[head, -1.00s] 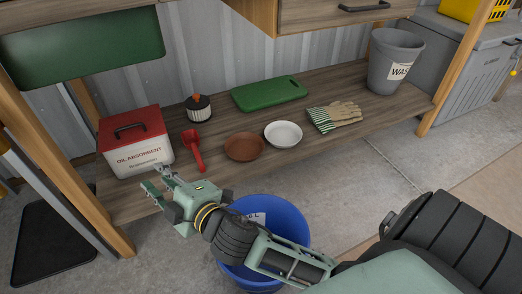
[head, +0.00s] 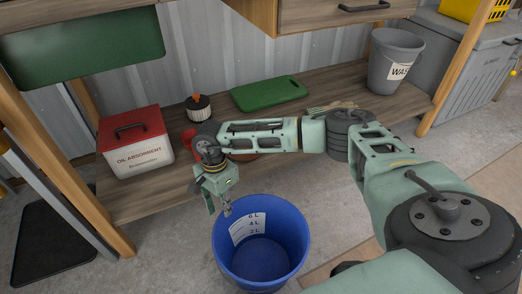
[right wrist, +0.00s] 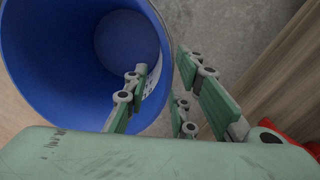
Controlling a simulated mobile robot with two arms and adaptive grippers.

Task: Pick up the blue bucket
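The blue bucket (head: 286,236) stands upright and empty on the concrete floor in front of the low wooden shelf. White litre marks show on its inner wall. My right gripper (head: 219,208) points down at the bucket's left rear rim, open and empty. In the right wrist view the bucket (right wrist: 55,60) fills the upper left. There the right gripper's fingers (right wrist: 168,70) are spread, one over the bucket's opening and the other outside, with the rim between them. I cannot tell how far down they reach. My left gripper is not in view.
The wooden shelf (head: 140,205) edge is close behind the gripper. On it are a red-lidded box (head: 140,155), a black-and-white canister (head: 198,108), a green board (head: 270,93) and a grey bin (head: 393,65). My arm hides the bowls and part of the gloves.

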